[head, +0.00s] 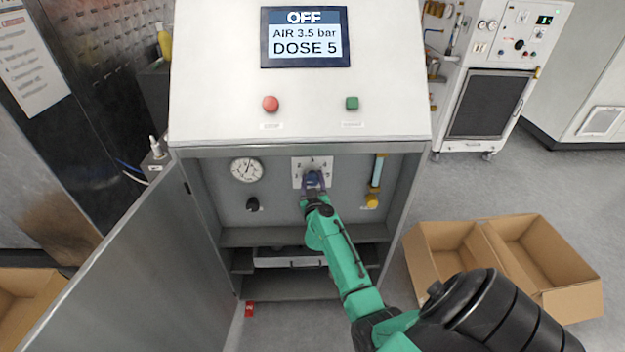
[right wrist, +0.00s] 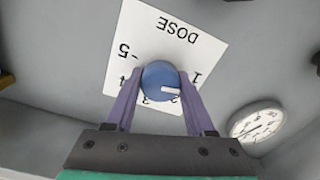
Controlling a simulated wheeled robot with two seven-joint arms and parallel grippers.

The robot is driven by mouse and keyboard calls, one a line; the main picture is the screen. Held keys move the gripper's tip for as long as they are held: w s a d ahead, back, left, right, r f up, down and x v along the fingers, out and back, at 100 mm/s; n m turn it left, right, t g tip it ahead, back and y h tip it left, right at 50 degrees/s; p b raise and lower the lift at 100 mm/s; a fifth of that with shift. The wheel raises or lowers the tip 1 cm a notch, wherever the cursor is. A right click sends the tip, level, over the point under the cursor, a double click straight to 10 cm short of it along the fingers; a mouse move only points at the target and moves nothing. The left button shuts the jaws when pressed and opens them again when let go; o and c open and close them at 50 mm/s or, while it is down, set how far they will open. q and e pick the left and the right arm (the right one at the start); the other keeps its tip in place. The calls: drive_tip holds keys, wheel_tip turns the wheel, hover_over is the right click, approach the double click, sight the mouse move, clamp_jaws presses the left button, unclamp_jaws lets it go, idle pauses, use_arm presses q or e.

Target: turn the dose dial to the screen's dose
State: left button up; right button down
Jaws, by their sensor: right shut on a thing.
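The screen (head: 305,37) on the cabinet top reads OFF, AIR 3.5 bar, DOSE 5. The blue dose dial (head: 313,178) sits on a white numbered plate (head: 300,168) inside the open cabinet. My right gripper (head: 313,187) is at the dial, partly covering it. In the right wrist view, its purple fingers lie on either side of the dial (right wrist: 160,80), shut on it. The lower numbers are partly hidden. My left gripper is out of view.
A round gauge (head: 247,170) and a black knob (head: 253,204) are left of the dial; a yellow-based tube (head: 376,180) is to its right. Red (head: 270,104) and green (head: 352,103) buttons sit above. The cabinet door (head: 115,265) stands open left. Cardboard boxes (head: 560,300) lie right.

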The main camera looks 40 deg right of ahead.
drive_tip(key=shift+r+m+p, duration=0.15)
drive_tip(key=shift+m+p, duration=0.4)
drive_tip(key=shift+m, duration=0.15)
drive_tip(key=shift+m+p, duration=0.3)
drive_tip(key=shift+m, duration=0.4)
drive_tip(key=m, duration=0.2)
drive_tip(key=shift+m, duration=0.4)
drive_tip(key=m, duration=0.2)
drive_tip(key=shift+m, duration=0.4)
drive_tip(key=m, duration=0.6)
drive_tip(key=shift+f+m+h+b, duration=0.2)
drive_tip(key=shift+m+h+b, duration=0.1)
drive_tip(key=m+b, duration=0.1)
drive_tip(key=m, duration=0.5)
drive_tip(key=shift+m, duration=0.3)
drive_tip(key=m, duration=0.4)
drive_tip(key=shift+f+m+g+h+b, duration=0.1)
drive_tip(key=shift+m+g+h+b, duration=0.2)
drive_tip(key=shift+m, duration=0.1)
drive_tip(key=m, duration=0.9)
drive_tip(key=shift+b, duration=0.3)
drive_tip(key=m, duration=0.5)
